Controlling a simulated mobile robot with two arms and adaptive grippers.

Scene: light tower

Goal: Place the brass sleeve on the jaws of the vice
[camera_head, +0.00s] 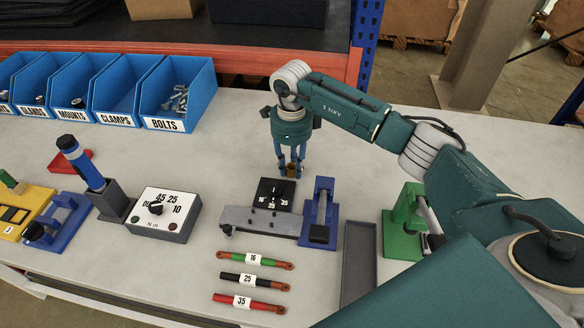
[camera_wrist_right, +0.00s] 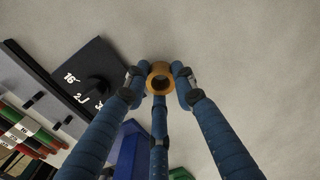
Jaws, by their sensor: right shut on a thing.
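The brass sleeve (camera_head: 291,173) is a small ring, held low between the fingers of my right gripper (camera_head: 290,168). In the wrist view the right gripper (camera_wrist_right: 160,80) is shut on the brass sleeve (camera_wrist_right: 160,67), and its open bore faces the camera. The gripper is behind the black dial plate (camera_head: 274,194) marked 16, 25 and 35, above the bench. A blue upright fixture (camera_head: 320,212) with a grey bar stands in front and right of it, apart from the sleeve. A green fixture (camera_head: 402,222) stands farther right. I cannot tell which fixture is the vice. My left gripper is not in view.
Green, black and red cables (camera_head: 249,281) lie in front. A grey tray (camera_head: 359,262) is beside them. A torque box (camera_head: 163,214) and a blue-handled tool (camera_head: 82,163) in a holder stand left. Blue bins (camera_head: 180,92) line the back left. The bench behind the gripper is clear.

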